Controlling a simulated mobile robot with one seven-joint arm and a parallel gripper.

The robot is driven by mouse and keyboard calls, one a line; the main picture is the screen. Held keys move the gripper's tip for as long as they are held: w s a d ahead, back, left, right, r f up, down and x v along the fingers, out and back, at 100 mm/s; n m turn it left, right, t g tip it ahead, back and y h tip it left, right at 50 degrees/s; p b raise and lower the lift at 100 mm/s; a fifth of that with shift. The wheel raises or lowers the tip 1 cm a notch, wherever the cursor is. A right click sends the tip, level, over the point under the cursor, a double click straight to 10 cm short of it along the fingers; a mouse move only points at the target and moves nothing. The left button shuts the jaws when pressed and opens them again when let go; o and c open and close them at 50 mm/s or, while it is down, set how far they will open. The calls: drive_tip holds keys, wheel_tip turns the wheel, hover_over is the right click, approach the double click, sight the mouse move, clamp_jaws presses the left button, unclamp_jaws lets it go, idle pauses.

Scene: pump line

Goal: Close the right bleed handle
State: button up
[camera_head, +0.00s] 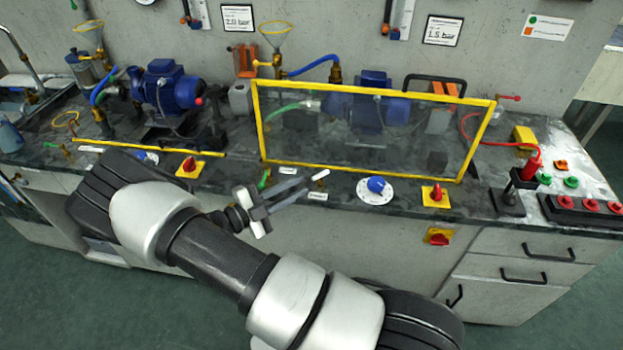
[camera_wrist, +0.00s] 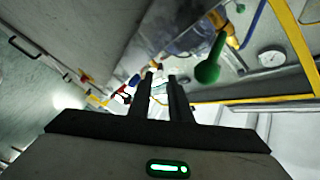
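A small green handle (camera_head: 264,180) stands at the bench front edge, below the left end of the yellow-framed clear guard; I take it as the right bleed handle. In the wrist view a green handle (camera_wrist: 210,65) sits on a brass fitting, right of and beyond my fingers. My gripper (camera_head: 303,182) is just in front of the bench edge, its fingers pointing right, past the handle. In the wrist view my gripper (camera_wrist: 159,78) shows two separate fingers with a narrow empty gap. The fingers do not touch the handle.
The yellow-framed clear guard (camera_head: 375,171) stands before the right pump (camera_head: 371,80). A blue knob (camera_head: 376,184) and red knobs on yellow plates (camera_head: 436,196) (camera_head: 190,167) line the front edge. The floor before the bench looks free.

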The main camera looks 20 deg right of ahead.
drive_tip(key=v, duration=0.9)
drive_tip(key=shift+a, duration=0.3)
drive_tip(key=shift+s, duration=0.1)
